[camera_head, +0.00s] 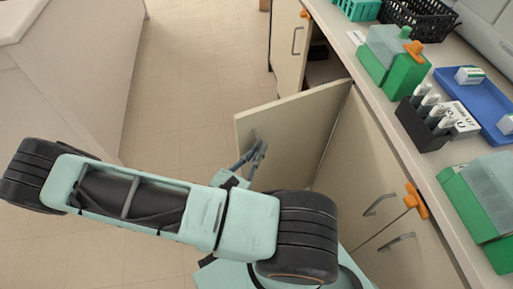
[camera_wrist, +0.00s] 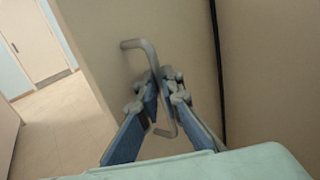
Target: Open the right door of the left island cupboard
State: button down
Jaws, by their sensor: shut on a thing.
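The cream right door (camera_head: 295,130) of the left island cupboard stands swung well out from the island front. The wrist view shows the same door panel (camera_wrist: 110,55) close up. My gripper (camera_head: 255,150) is at the door's handle, on the door's outer face. In the wrist view, my gripper (camera_wrist: 160,92) has its two blue-grey fingers closed around the grey bar handle (camera_wrist: 138,43). The handle's upper bend and lower end show past the fingers. The cupboard inside (camera_head: 322,70) shows only in part behind the door.
Another cream door (camera_head: 288,45) stands beyond the opening. Closed doors (camera_head: 370,185) with handles and an orange latch (camera_head: 416,201) lie nearer me. The counter holds green boxes (camera_head: 402,72), a slide rack (camera_head: 422,125) and a blue tray (camera_head: 480,95). The floor (camera_head: 190,80) to the left is clear.

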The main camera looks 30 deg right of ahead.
jog(key=shift+f, duration=0.1)
jog(key=c, duration=2.4)
grip_release()
jog(key=v, duration=1.2)
jog(key=shift+s+a, duration=0.1)
